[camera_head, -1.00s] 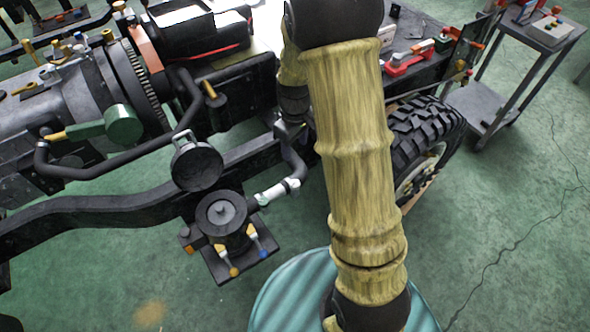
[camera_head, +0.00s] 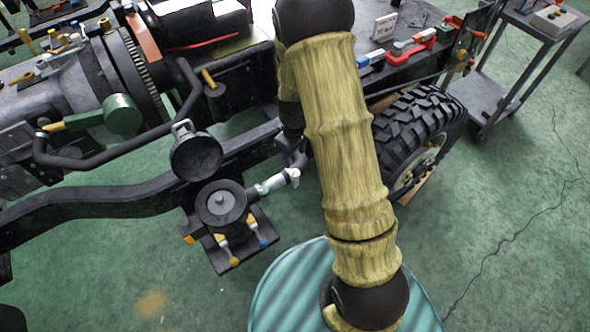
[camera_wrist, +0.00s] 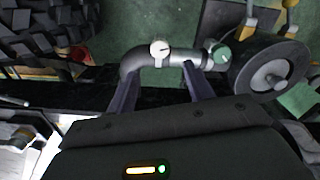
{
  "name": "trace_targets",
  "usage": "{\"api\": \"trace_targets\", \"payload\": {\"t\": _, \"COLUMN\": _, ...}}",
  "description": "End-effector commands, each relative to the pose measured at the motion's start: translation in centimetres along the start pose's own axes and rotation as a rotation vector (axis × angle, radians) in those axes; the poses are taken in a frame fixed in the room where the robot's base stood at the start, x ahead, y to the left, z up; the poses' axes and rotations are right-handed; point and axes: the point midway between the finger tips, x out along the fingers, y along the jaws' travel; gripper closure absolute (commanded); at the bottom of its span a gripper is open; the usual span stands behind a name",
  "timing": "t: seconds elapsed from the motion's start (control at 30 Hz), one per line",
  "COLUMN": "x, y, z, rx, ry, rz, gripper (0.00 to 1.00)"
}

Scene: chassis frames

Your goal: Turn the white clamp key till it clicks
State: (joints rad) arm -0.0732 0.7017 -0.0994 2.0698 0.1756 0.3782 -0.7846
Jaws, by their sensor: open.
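The white clamp key (camera_wrist: 159,48) has a round head with a dark mark and a short stem, and sits on a dark pipe (camera_wrist: 140,60) at its bend. In the head view the white key (camera_head: 293,176) shows at the right end of the light hose joint. My gripper (camera_wrist: 158,74) is open and empty. Its two fingers point toward the pipe, one on each side of the key in the wrist view. Whether they touch the pipe cannot be told.
A second, greenish round key (camera_wrist: 219,55) sits farther right on the pipe, beside a black round canister (camera_wrist: 268,76). The canister (camera_head: 221,205) stands on a bracket by the chassis rail (camera_head: 90,212). A tire (camera_head: 415,130) is close to the right of my arm.

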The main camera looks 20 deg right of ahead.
Motion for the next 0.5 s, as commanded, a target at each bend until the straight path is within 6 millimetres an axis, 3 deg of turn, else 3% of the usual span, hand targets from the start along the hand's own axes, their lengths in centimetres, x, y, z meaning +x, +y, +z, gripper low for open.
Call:
{"api": "trace_targets", "payload": {"t": 0.3, "x": 5.8, "y": 0.0, "z": 0.1, "rx": 0.0, "ry": -0.003, "rz": -0.002, "gripper": 0.48}}
{"api": "trace_targets", "payload": {"t": 0.5, "x": 8.2, "y": 0.0, "z": 0.0, "rx": -0.001, "ry": 0.0, "rz": 0.0, "gripper": 0.48}}
